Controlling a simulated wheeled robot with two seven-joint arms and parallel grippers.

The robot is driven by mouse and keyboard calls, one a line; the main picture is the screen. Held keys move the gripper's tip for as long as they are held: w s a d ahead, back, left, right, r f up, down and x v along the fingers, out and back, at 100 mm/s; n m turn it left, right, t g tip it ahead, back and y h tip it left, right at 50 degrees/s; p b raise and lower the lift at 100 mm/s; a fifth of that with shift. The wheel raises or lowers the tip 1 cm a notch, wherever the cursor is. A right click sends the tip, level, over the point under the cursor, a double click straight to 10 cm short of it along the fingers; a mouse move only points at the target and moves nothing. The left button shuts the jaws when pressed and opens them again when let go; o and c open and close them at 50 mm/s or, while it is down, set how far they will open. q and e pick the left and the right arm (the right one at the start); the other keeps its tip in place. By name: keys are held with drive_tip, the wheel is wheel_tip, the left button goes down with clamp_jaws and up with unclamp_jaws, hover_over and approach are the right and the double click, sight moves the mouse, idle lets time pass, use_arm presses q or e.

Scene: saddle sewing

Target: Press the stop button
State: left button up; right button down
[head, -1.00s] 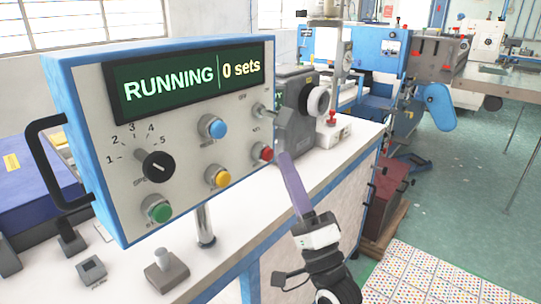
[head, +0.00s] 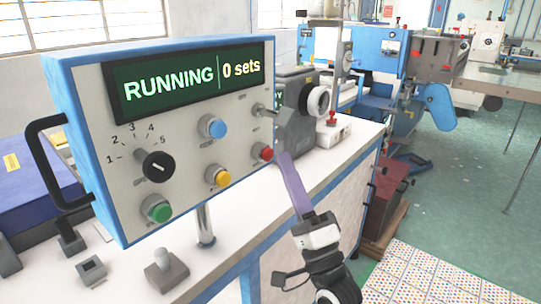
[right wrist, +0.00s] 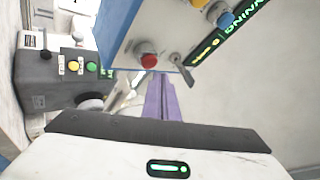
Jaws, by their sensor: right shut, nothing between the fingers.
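The control box (head: 82,110) has a screen (head: 190,82) that reads "RUNNING" and "0 sets". A red button (head: 262,152) sits at the lower right of its face; its label is too small to read. The same red button (right wrist: 148,60) shows in the right wrist view, just beyond the fingertips. My right gripper (head: 285,158) is shut and empty, its purple fingers pointing up just right of the red button. In the right wrist view the fingers (right wrist: 160,78) end close to the button; I cannot tell whether they touch. My left gripper is not in view.
Near the red button are a toggle switch (head: 264,110), a yellow button (head: 218,176), a blue button (head: 212,127), a green button (head: 156,209) and a black knob (head: 156,166). A grey machine (head: 300,95) stands behind.

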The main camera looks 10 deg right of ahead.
drive_tip(key=shift+w+a, duration=0.25)
drive_tip(key=shift+w, duration=0.1)
drive_tip(key=shift+w+a+b, duration=0.3)
drive_tip(key=shift+w, duration=0.1)
idle(0.8)
drive_tip(key=shift+s, duration=0.1)
drive_tip(key=shift+s+d+p, duration=0.3)
drive_tip(key=shift+s+d, duration=0.2)
drive_tip(key=shift+s, duration=0.15)
drive_tip(key=s+d, duration=0.1)
drive_tip(key=s, duration=0.1)
drive_tip(key=s+d+p, duration=0.1)
drive_tip(key=s+d, duration=0.1)
idle(0.6)
